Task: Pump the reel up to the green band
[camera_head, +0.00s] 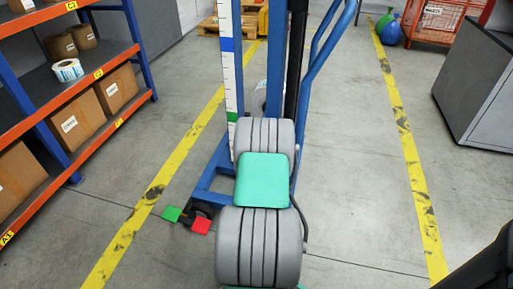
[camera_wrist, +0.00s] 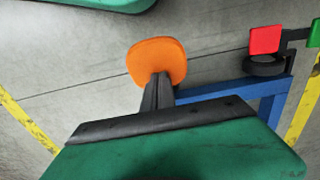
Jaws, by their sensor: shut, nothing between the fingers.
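In the head view a blue lifting frame (camera_head: 276,60) stands ahead, with a white scale (camera_head: 227,75) on its left post. The scale carries a blue band (camera_head: 227,45) and a lower green band (camera_head: 232,117). A pale round part (camera_head: 258,100), perhaps the reel, shows partly behind my arm; its level against the green band is unclear. In the wrist view my gripper (camera_wrist: 160,78) is shut and empty, its black fingers pointing at an orange pad (camera_wrist: 158,58). The fingertips overlap the pad's near edge; touching or apart, I cannot tell. My arm hides the pad in the head view.
A red pedal (camera_head: 200,226) and a green pedal (camera_head: 171,213) sit at the frame's left foot; the red one shows in the wrist view (camera_wrist: 265,40). Shelving (camera_head: 70,75) with boxes stands left, a grey cabinet (camera_head: 480,90) right. Floor right of the frame is clear.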

